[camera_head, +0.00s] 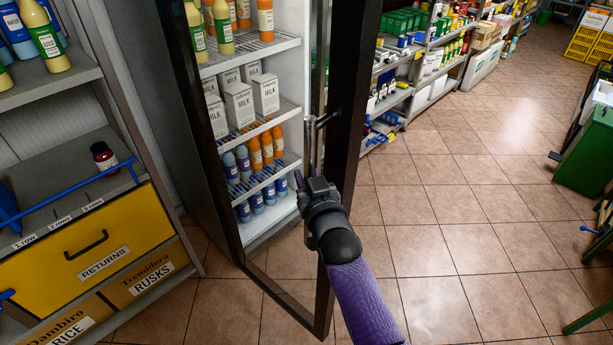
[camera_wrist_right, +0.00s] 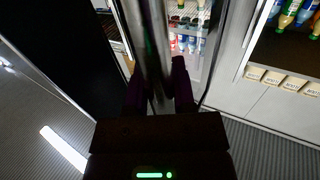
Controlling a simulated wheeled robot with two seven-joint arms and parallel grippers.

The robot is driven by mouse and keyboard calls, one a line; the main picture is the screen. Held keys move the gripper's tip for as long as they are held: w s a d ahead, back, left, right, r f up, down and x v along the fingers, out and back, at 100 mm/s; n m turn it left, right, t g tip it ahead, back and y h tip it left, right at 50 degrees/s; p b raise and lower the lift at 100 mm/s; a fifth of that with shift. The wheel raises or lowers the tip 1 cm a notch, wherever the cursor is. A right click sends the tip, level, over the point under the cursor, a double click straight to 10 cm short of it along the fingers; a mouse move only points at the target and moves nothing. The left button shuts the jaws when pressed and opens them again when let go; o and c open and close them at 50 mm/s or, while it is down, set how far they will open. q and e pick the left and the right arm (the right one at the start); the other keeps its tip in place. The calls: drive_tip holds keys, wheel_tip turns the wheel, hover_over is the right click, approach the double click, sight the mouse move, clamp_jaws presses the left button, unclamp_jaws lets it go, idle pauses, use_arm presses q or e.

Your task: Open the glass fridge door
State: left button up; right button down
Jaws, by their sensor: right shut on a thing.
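The glass fridge door (camera_head: 348,110) has a dark frame and stands ajar, its lower edge out over the floor tiles. Its upright metal handle (camera_head: 312,140) is on the free-edge side. My right gripper (camera_head: 302,181) is shut on the lower part of the handle. In the right wrist view the handle (camera_wrist_right: 154,50) runs up between the two dark fingers of the right gripper (camera_wrist_right: 158,85). Part of the grip is hidden by my wrist. My left gripper is not in view.
Fridge shelves (camera_head: 262,132) hold bottles and milk cartons. At left stands a shelf unit with a yellow RETURNS drawer (camera_head: 95,250), a dark red jar (camera_head: 104,157) and a blue rail. Tiled floor (camera_head: 470,230) is clear to the right. A green crate (camera_head: 586,150) stands at far right.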

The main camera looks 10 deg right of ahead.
drive_tip(key=shift+f, duration=0.15)
drive_tip(key=c, duration=0.7)
unclamp_jaws()
drive_tip(key=shift+s+d, duration=0.15)
drive_tip(key=shift+s, duration=0.05)
drive_tip(key=shift+o, duration=1.3)
drive_tip(key=shift+s+d, duration=0.1)
drive_tip(key=s+p, duration=0.1)
drive_tip(key=s, duration=0.8)
drive_tip(key=shift+s+d+p, duration=0.35)
drive_tip(key=shift+p, duration=0.05)
